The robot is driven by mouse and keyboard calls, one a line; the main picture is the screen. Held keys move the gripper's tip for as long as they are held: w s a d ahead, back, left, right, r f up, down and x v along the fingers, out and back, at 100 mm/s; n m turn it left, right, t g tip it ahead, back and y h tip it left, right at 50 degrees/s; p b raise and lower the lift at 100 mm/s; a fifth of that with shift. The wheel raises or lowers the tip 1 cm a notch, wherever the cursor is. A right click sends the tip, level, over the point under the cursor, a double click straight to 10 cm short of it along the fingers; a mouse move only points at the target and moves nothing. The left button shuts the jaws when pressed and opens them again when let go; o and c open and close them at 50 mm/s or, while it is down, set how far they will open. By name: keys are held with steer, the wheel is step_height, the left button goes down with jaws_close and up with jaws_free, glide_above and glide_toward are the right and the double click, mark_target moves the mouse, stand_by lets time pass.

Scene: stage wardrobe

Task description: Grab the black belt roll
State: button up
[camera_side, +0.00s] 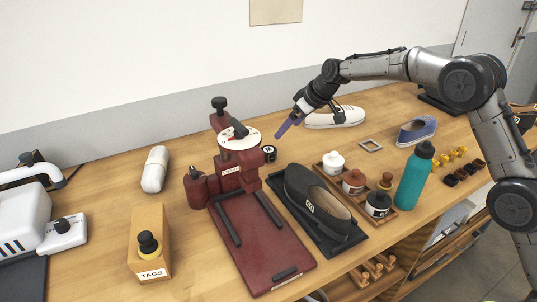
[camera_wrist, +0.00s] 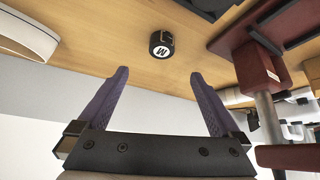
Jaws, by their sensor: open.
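The black belt roll (camera_side: 269,153) stands on the wooden table just right of the dark red press, partly hidden behind it in the side view. In the wrist view the black belt roll (camera_wrist: 161,44) shows a white round label with a dark letter, and sits beyond the fingertips, between them in the picture. My gripper (camera_side: 283,131) is open and empty, above the table and to the right of the roll in the side view. In the wrist view my gripper (camera_wrist: 158,75) shows its two purple fingers spread apart, touching nothing.
The dark red press (camera_side: 262,240) stands close to the roll's left. A black shoe (camera_side: 318,205) on a dark stand and a tray of jars (camera_side: 353,180) lie in front. A white shoe (camera_side: 335,117) is behind at right. A teal bottle (camera_side: 414,178) stands farther right.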

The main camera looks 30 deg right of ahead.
mark_target(268, 149)
steer(key=x, duration=1.2)
steer(key=shift+w+a+f, duration=0.15)
steer(key=shift+a+f, duration=0.15)
steer(key=c, duration=1.4)
steer(key=shift+c, duration=0.5)
steer(key=shift+r, duration=0.15)
